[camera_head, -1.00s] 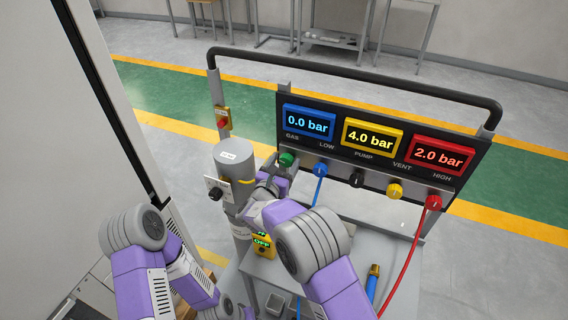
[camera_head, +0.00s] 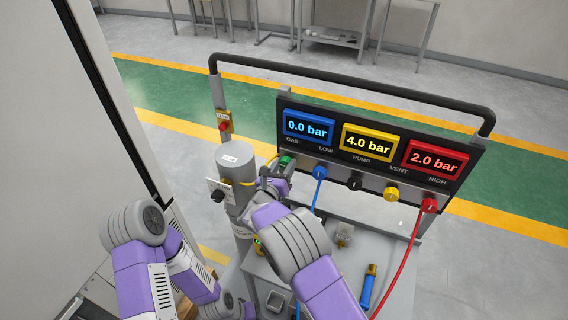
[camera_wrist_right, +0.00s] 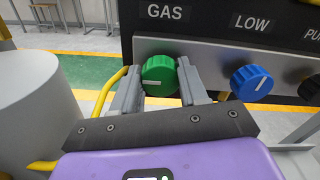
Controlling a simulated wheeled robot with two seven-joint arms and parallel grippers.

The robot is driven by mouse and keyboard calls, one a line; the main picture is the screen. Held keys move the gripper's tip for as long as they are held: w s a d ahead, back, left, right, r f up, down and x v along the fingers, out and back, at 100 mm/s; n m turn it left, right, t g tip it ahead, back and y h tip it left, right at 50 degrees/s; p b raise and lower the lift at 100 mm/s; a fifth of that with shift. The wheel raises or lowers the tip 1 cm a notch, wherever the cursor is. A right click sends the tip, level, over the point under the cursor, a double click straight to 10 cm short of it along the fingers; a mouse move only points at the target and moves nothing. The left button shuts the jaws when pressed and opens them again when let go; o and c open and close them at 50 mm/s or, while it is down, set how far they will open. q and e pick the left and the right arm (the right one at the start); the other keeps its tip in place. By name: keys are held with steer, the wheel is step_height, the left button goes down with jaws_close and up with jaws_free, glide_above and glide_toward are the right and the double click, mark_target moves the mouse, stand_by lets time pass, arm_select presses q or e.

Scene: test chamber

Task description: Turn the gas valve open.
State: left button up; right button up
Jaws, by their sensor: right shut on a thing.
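The gas valve is a green knob (camera_head: 286,160) under the GAS label at the left end of the panel. In the right wrist view the green knob (camera_wrist_right: 158,70) sits between the two grey fingers of my right gripper (camera_wrist_right: 156,88), one on each side. The white mark on the knob lies nearly level. My right gripper (camera_head: 279,172) is shut on the knob, and its arm hides part of the bench. The blue display (camera_head: 309,126) above reads 0.0 bar. My left arm shows at the lower left, but its gripper is not in view.
Right of the gas knob are the blue knob (camera_head: 319,172), black knob (camera_head: 355,183), yellow knob (camera_head: 393,194) and red knob (camera_head: 429,205). Blue and red hoses hang below. A grey cylinder (camera_head: 236,162) stands close left. A black rail (camera_head: 360,84) runs above the panel.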

steer(key=o, duration=1.1)
steer(key=shift+c, duration=0.2)
steer(key=p+v, duration=0.1)
steer(key=v, duration=0.6)
steer(key=shift+s, duration=0.3)
steer(key=shift+a, duration=0.1)
